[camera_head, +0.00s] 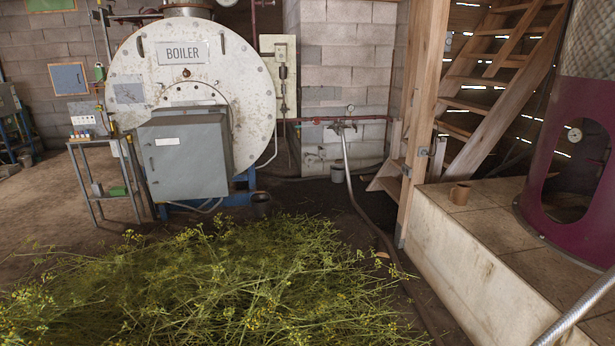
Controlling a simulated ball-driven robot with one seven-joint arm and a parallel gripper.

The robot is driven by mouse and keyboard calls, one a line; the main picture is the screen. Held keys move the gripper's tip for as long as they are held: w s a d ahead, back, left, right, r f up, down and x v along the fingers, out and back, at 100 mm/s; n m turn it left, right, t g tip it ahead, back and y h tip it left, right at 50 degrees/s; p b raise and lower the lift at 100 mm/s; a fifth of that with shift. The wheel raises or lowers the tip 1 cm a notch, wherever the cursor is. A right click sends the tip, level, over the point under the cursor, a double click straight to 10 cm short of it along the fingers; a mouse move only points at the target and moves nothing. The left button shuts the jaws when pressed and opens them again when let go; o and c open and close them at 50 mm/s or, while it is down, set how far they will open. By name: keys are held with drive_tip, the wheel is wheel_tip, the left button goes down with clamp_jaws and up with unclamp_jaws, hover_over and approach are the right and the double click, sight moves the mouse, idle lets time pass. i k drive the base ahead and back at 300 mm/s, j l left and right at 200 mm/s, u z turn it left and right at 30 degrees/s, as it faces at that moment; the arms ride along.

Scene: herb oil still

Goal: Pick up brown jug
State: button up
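My gripper is not in view.
A heap of cut herbs (215,285) covers the floor in front. A hose (365,220) runs along the floor beside the ledge. The wooden post (424,120), stairs (500,90), maroon still (570,170) and boiler (185,90) stand around.

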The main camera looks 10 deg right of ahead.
sight(463, 190)
drive_tip(key=i+z, duration=0.15)
drive_tip(key=i, duration=0.8)
drive_tip(key=i+j+z, duration=0.15)
drive_tip(key=i, duration=0.8)
drive_tip(key=i+z, duration=0.2)
drive_tip(key=i, duration=0.45)
drive_tip(key=i+j+z, duration=0.2)
drive_tip(key=i, duration=0.45)
drive_tip(key=i+j+z, duration=0.2)
drive_tip(key=i, duration=0.45)
drive_tip(key=i+z, duration=0.45)
drive_tip(key=i, duration=0.15)
drive_tip(key=i+j+z, duration=0.1)
drive_tip(key=i+z, duration=0.3)
drive_tip(key=i, duration=0.15)
